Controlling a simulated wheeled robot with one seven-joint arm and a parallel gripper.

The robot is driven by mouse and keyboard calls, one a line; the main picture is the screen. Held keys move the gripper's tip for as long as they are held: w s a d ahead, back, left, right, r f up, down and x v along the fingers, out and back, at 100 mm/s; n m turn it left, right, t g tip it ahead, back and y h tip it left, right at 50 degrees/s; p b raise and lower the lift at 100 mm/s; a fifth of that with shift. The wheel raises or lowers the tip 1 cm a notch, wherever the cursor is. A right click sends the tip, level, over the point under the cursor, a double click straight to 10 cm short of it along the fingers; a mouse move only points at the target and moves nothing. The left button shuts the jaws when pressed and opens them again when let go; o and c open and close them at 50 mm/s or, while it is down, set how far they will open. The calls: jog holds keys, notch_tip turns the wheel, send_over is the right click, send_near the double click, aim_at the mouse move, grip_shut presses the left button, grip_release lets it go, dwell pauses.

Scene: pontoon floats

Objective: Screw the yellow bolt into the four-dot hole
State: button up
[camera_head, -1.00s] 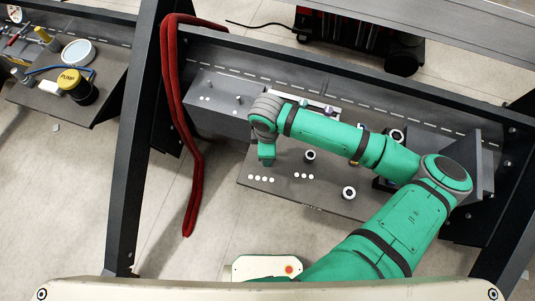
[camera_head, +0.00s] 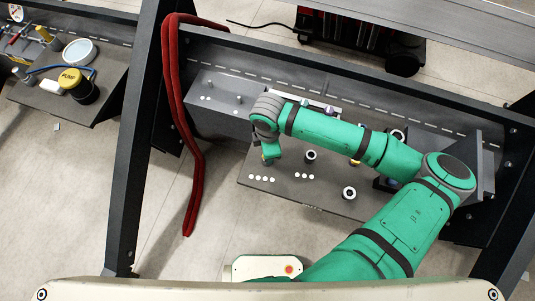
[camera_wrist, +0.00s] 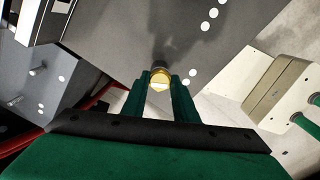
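The yellow bolt (camera_wrist: 159,84) shows in the wrist view, its head between the two green fingers of my gripper (camera_wrist: 159,90). The fingers appear closed on it. Just beyond the head is a dark round part (camera_wrist: 157,66) at the grey plate; I cannot tell how deep the bolt sits in it. In the head view my gripper (camera_head: 269,158) is low over the left part of the dark plate (camera_head: 330,185), beside the row of four white dots (camera_head: 261,178). The four-dot hole is hidden behind my gripper there.
Other ringed holes stand on the plate, one (camera_head: 310,156) behind the three dots and one (camera_head: 349,193) near the front edge. A grey block (camera_head: 222,100) with pegs lies to the left. A red hose (camera_head: 180,120) hangs over the dark frame beam (camera_head: 145,140).

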jog(key=m, duration=0.2)
jog(key=shift+a+m, duration=0.1)
jog(key=shift+m, duration=0.3)
jog(key=m, duration=0.5)
jog(key=shift+w, duration=0.1)
jog(key=m, duration=0.4)
jog(key=shift+w, duration=0.1)
jog(key=shift+m, duration=0.3)
jog(key=m, duration=0.5)
jog(key=shift+a, duration=0.1)
jog(key=m, duration=0.2)
jog(key=d+m, duration=0.1)
jog(key=m, duration=0.1)
jog(key=shift+m, duration=0.3)
jog(key=shift+a+f+m, duration=0.1)
jog(key=shift+m, duration=0.9)
